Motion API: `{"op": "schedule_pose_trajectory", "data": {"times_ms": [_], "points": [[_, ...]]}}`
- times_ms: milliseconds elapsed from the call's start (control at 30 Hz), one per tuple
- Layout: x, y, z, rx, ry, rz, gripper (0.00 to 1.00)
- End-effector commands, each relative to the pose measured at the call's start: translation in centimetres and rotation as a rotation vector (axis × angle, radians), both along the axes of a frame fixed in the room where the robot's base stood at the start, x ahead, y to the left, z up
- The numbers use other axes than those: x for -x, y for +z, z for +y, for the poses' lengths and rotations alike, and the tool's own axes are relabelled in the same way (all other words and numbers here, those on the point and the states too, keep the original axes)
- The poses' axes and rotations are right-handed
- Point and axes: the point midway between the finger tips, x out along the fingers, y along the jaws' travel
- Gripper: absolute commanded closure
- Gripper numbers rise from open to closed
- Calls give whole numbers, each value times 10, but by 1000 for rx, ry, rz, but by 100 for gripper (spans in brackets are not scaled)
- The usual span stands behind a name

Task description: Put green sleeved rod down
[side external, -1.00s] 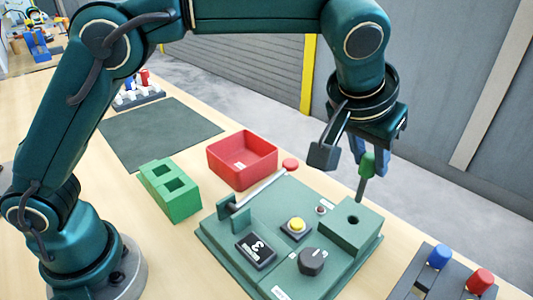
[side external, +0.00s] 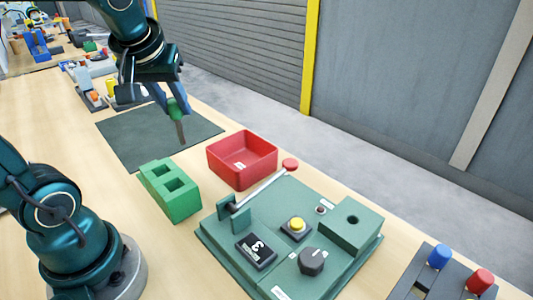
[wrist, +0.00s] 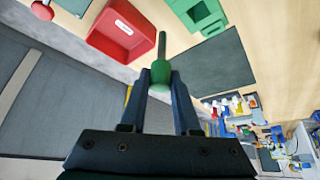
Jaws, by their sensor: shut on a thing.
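My gripper (side external: 172,104) is shut on the green sleeved rod (side external: 180,128), gripping it by its green sleeve. The grey shaft of the rod points down, slightly tilted, over the dark green mat (side external: 125,142) in the side view. In the wrist view, the green sleeve (wrist: 160,72) sits between the fingertips and the shaft extends away from my gripper. The gap between the shaft tip and the mat cannot be told exactly.
A red bin (side external: 242,160) and a green block with two square holes (side external: 170,190) stand near the mat. The green machine base (side external: 270,225) with lever, knob and yellow button lies in front. A rack with blue and red pegs (side external: 430,275) is at lower right.

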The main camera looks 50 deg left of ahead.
Motion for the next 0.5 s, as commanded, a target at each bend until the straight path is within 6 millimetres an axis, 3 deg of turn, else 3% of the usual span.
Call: {"op": "schedule_pose_trajectory", "data": {"times_ms": [100, 300, 500], "points": [[37, 2, 24, -3, 156, -5, 100], [91, 1, 45, -2, 395, -5, 100], [121, 6, 57, -1, 565, -4, 100]]}}
